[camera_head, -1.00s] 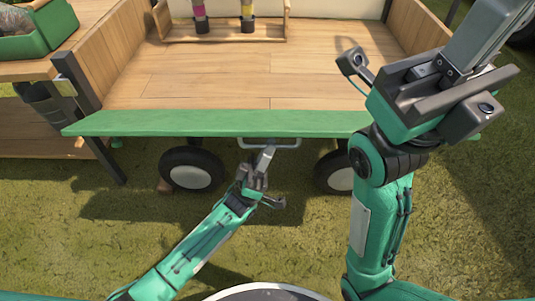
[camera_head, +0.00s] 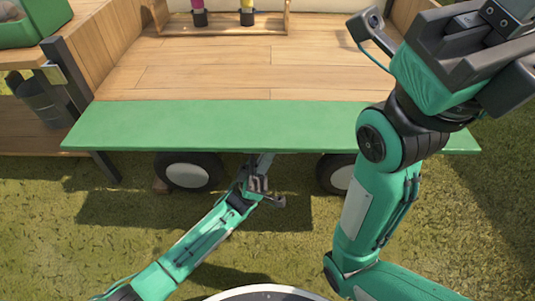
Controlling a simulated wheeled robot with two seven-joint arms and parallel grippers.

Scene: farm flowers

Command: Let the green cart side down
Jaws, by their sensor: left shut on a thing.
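The green cart side (camera_head: 270,125) is a long flat panel across the front of the cart's wooden bed (camera_head: 240,75). Its broad green face shows, leaning outward toward me. My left gripper (camera_head: 262,162) reaches up from below to the middle of the panel's near edge. It is shut, its fingertips partly hidden under that edge. The handle it meets there is hidden by the panel. My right gripper (camera_head: 470,55) is held high at the upper right, apart from the panel and partly cut off by the frame; its jaw opening is unclear.
Two dark cart wheels (camera_head: 188,171) (camera_head: 338,173) stand below the panel, either side of my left gripper. A wooden rack (camera_head: 225,28) with pots stands on the bed. At left are a green crate (camera_head: 35,25) and a dark bucket (camera_head: 42,100). Grass in front is open.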

